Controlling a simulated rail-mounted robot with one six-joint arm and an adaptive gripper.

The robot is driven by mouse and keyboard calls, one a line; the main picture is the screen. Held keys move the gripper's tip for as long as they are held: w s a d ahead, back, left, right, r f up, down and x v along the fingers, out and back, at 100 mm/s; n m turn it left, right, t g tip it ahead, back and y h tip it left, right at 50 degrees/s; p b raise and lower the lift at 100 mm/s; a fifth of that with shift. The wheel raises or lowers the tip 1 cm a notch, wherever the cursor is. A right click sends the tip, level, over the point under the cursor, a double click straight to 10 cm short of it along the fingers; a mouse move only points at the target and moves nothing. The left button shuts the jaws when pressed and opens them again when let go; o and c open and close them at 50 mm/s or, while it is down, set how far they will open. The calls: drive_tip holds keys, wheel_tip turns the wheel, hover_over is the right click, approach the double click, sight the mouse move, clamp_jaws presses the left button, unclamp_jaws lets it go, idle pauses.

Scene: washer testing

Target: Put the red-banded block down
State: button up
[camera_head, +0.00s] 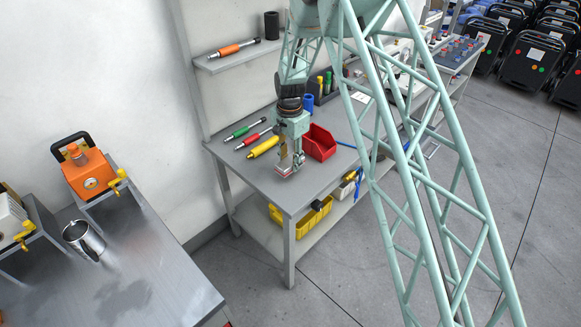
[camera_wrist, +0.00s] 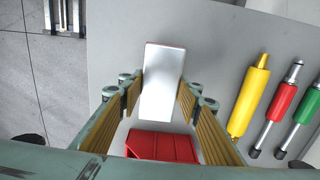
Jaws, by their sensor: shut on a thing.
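The red-banded block (camera_wrist: 163,80) is a pale, silvery-white block, seen in the wrist view between my gripper's two ribbed finger pads, with a thin red edge at its far end. In the head view the block (camera_head: 284,170) shows small, with a touch of red, at the bottom of my gripper (camera_head: 290,163), low over the front part of the grey workbench (camera_head: 265,186). My gripper (camera_wrist: 160,98) is shut on the block. I cannot tell whether the block touches the bench top.
A red bin (camera_head: 319,143) stands just right of my gripper. Yellow (camera_head: 263,147), red (camera_head: 252,138) and green (camera_head: 246,129) handled tools lie to the left. A blue cylinder (camera_head: 308,103) stands behind. The bench's front corner is clear.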

sight(290, 166)
drive_tip(key=shift+w+d+f, duration=0.1)
drive_tip(key=shift+w+d, duration=0.05)
drive_tip(key=shift+w, duration=0.15)
drive_tip(key=shift+f, duration=1.65)
drive_tip(key=shift+f, duration=0.2)
drive_tip(key=o, duration=1.1)
drive_tip(key=shift+r, duration=0.2)
drive_tip(key=shift+r, duration=5.95)
drive_tip(key=shift+r, duration=0.1)
